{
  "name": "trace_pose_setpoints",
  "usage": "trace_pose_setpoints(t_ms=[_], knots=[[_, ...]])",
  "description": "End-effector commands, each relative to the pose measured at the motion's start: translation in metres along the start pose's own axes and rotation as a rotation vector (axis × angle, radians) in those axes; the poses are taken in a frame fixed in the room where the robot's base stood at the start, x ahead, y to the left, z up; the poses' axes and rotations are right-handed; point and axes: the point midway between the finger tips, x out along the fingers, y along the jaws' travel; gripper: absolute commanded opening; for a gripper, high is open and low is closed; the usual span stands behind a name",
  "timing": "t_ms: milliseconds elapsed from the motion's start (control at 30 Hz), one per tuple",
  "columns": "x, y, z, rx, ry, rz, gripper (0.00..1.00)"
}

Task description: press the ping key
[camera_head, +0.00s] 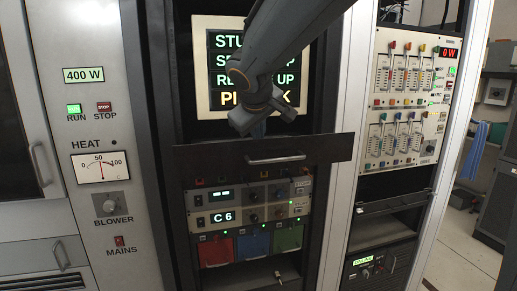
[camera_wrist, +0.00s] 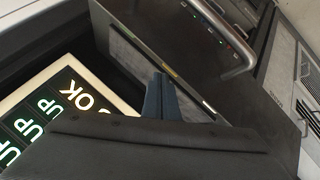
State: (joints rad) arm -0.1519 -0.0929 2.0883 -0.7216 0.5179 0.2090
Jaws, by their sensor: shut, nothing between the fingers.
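I cannot make out a key marked ping in either view. The display's end reads "OK" in the wrist view (camera_wrist: 115,103). My gripper (camera_head: 258,130) is in front of the display's lower edge, above the dark handled drawer front (camera_head: 225,157). In the wrist view my gripper (camera_wrist: 161,88) has its dark fingers together, with nothing visible between them. Whether it touches anything, I cannot tell.
Below the drawer is a unit reading "C 6" (camera_head: 222,217) with small knobs, above red, blue and green modules (camera_head: 252,245). Slider panels (camera_head: 405,75) stand to the right. The left cabinet has RUN and STOP buttons (camera_head: 104,107) and a heat meter (camera_head: 101,167). Floor shows at far right.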

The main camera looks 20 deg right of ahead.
Motion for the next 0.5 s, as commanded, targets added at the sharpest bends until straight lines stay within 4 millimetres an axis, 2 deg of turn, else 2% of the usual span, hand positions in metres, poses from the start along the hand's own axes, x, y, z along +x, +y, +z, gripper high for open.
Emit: trace_pose_setpoints(t_ms=[300,500], knots=[[-0.001,0.000,0.000,0.001,0.000,0.000,0.00],[-0.010,0.007,-0.007,0.002,0.001,0.000,0.00]])
